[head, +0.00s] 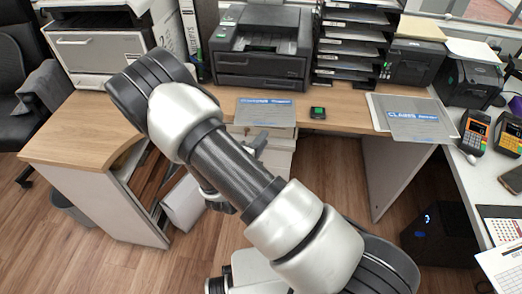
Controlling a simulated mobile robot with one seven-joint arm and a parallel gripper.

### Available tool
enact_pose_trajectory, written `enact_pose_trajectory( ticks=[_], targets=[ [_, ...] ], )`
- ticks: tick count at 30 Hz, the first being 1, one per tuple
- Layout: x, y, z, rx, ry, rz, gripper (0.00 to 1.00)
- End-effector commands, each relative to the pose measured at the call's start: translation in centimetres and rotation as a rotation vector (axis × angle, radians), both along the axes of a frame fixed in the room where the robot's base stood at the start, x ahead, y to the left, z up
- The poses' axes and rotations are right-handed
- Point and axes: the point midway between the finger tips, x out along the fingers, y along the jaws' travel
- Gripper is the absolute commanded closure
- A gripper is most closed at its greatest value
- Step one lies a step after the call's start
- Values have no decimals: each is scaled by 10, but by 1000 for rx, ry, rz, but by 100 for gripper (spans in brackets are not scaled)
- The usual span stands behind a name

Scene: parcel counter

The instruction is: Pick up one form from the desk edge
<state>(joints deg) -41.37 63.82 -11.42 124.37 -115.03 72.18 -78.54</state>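A grey form with a blue printed heading (265,112) lies flat at the front edge of the wooden desk (335,122), in front of the black printer. A similar grey form (418,122) lies further right, over a white sheet, partly past the desk's front edge. I cannot tell if either is a single sheet or a stack. My arm crosses the middle of the view.
A small dark device with a green screen (317,113) lies right of the left form. A printer (262,48) and a tray rack (352,42) stand behind. Card terminals (474,131) stand on the right counter. A black computer case (440,234) stands on the floor.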

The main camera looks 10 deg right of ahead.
Motion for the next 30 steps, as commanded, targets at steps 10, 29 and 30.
enact_pose_trajectory(
  ticks=[10,29,30],
  targets=[
    [41,-10,1,-1,-2,-2,83],
    [64,-15,0,0,0,-1,83],
    [64,-15,0,0,0,-1,83]
  ],
)
